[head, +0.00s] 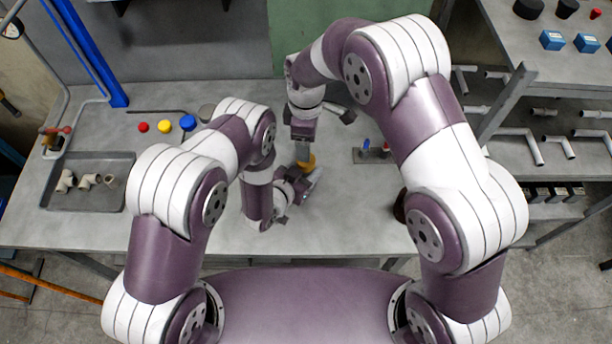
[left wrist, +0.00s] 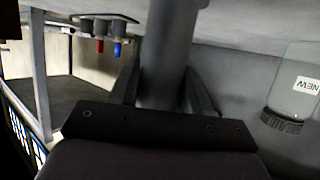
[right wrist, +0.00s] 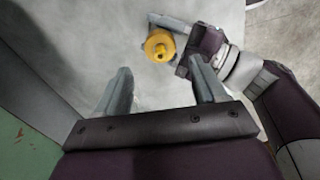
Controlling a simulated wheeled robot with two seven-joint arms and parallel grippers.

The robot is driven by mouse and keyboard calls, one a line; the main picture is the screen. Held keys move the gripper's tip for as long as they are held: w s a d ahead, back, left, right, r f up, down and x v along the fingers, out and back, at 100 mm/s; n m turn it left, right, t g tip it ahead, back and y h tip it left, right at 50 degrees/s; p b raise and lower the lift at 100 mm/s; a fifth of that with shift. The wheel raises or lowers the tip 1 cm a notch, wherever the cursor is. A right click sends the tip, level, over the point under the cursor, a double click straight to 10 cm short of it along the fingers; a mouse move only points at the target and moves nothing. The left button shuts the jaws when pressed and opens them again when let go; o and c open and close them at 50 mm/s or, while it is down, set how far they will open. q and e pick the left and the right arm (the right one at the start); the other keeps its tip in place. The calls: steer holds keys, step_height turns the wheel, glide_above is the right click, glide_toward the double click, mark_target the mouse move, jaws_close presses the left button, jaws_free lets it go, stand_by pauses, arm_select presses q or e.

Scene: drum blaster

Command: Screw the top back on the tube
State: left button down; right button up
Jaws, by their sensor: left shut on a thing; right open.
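My left gripper (head: 300,180) is shut on a grey tube; the tube (left wrist: 170,60) stands between its fingers in the left wrist view. A yellow round top (head: 309,163) shows by that gripper in the head view. In the right wrist view the yellow top (right wrist: 160,45) is seen from above, at the left gripper. I cannot tell how well it is seated on the tube. My right gripper (head: 303,150) is open, pointing down close above the yellow top. In its own view, the right gripper's fingers (right wrist: 162,88) are apart, with the top beyond them and nothing between them.
A grey tray (head: 55,200) with several beige fittings lies at the left. Red, yellow and blue round pieces (head: 165,126) lie behind my left arm. A small stand (head: 362,157) with red and blue pieces is to the right. A jar labelled NEW (left wrist: 295,85) shows in the left wrist view.

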steer(key=n, duration=0.6)
steer(key=shift+n, duration=0.3)
steer(key=n, duration=0.4)
glide_above(306, 175)
steer(key=w, duration=0.2)
step_height(306, 175, down, 8)
steer(key=shift+s, duration=0.1)
